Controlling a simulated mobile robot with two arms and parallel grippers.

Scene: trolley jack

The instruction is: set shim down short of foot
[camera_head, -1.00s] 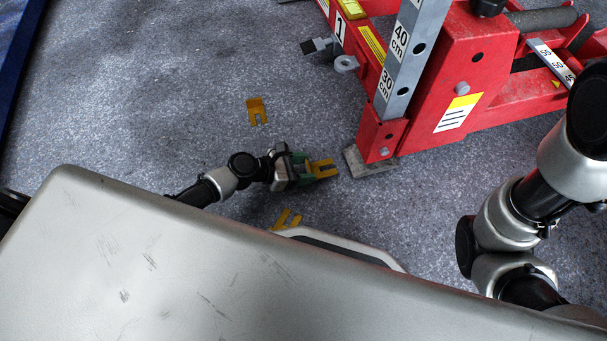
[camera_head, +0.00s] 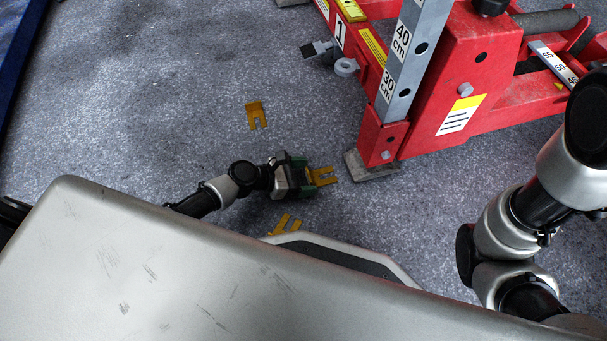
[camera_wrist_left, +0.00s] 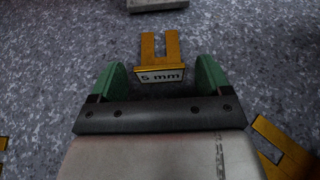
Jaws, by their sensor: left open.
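A yellow forked shim (camera_head: 322,176) lies on the floor just short of the grey foot (camera_head: 370,167) under the red jack, with a gap between them. In the left wrist view the shim (camera_wrist_left: 161,75) shows a "5 mm" label, its prongs pointing at the foot (camera_wrist_left: 158,4). My left gripper (camera_head: 307,176) is open; its green fingers (camera_wrist_left: 160,80) stand on both sides of the shim's labelled end, with clear space at each side. My right arm (camera_head: 505,235) shows at the right, but its gripper is out of view.
Another yellow shim (camera_head: 256,115) lies on the floor further back. One more shim (camera_head: 286,224) lies near the edge of my base. The red jack (camera_head: 450,90) fills the upper right.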

